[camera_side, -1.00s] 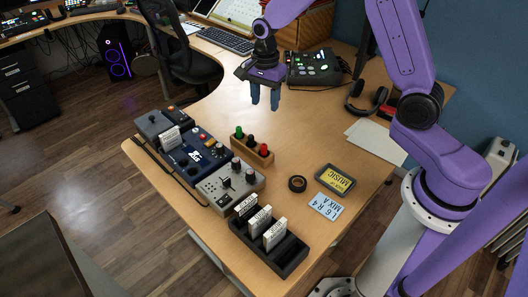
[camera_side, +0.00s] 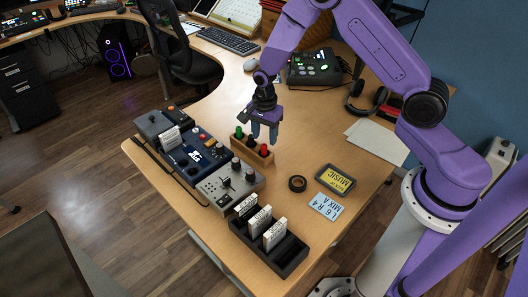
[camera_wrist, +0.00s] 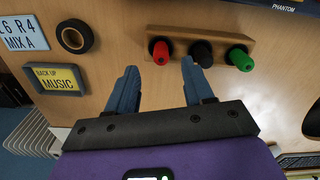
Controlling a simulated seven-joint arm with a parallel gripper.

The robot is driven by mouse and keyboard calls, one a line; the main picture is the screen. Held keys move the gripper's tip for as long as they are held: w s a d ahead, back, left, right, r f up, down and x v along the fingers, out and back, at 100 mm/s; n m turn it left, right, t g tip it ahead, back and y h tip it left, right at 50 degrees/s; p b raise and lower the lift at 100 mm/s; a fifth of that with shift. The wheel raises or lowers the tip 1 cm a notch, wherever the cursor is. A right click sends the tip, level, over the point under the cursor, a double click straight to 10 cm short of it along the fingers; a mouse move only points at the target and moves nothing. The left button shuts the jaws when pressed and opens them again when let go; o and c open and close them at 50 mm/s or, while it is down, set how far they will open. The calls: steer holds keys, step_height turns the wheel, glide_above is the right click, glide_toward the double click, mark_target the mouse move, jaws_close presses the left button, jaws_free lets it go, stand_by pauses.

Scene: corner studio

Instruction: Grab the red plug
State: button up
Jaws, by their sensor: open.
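A small wooden block (camera_side: 266,157) holds three plugs in a row, and it shows in the wrist view too (camera_wrist: 182,42). The red plug (camera_wrist: 160,52) is at the left end of the row in the wrist view, and at the right end in the side view (camera_side: 264,150). The black plug (camera_wrist: 201,53) is in the middle and the green plug (camera_wrist: 241,59) at the other end. My gripper (camera_wrist: 160,76) is open and empty, its blue fingers pointing toward the block. In the wrist view the red plug appears between and beyond the two fingertips.
A roll of dark tape (camera_side: 297,184), a yellow "MUSIC" case (camera_side: 336,180) and a blue card (camera_side: 327,206) lie nearby. Devices (camera_side: 230,186) line the table's left edge. A black rack (camera_side: 269,246) holds white cartridges.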

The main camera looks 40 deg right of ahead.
mark_target(264, 145)
steer(key=shift+w+f, duration=0.1)
steer(key=shift+f, duration=2)
jaws_close()
steer(key=shift+r, duration=0.15)
